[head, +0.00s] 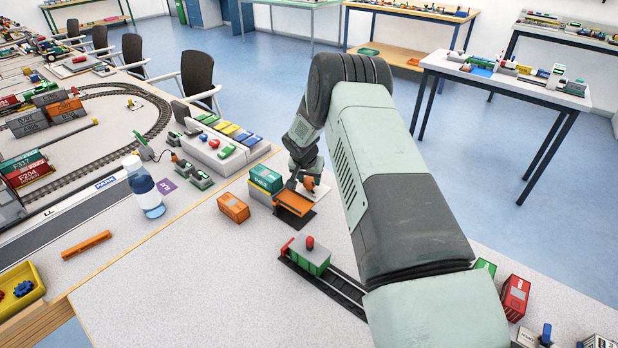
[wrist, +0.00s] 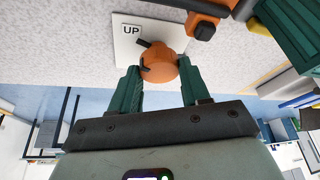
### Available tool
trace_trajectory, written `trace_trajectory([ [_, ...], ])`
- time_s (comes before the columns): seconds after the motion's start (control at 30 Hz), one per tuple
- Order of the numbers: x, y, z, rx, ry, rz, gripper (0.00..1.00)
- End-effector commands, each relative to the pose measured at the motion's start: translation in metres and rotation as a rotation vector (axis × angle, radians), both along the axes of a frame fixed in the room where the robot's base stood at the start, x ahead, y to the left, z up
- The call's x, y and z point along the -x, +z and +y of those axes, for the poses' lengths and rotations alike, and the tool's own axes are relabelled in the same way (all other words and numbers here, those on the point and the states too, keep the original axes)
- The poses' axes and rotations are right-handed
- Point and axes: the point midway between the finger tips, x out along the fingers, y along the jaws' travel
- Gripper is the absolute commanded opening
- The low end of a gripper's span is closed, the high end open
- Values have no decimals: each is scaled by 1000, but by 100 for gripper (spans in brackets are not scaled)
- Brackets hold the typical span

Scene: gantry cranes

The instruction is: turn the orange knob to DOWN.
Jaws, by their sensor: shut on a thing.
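The orange knob (wrist: 160,66) sits on a white plate (wrist: 176,33) in the wrist view. Its dark pointer is on the upper left, toward the black "UP" label (wrist: 131,30). No DOWN label shows. My gripper (wrist: 158,74) has its two teal fingers on either side of the knob, shut on it. In the head view the orange knob (head: 309,184) is small and partly hidden beside my gripper (head: 303,177). The orange gantry crane (head: 293,203) stands just in front of it, over a dark base.
A bottle (head: 146,190) stands farther left.

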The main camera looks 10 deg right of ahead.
Motion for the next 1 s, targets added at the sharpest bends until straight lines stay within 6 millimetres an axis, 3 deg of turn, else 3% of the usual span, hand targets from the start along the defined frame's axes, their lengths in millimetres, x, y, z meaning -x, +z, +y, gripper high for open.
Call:
trace_trajectory([
  [1.0, 0, -1, -6, -7, 935, 0, 16],
])
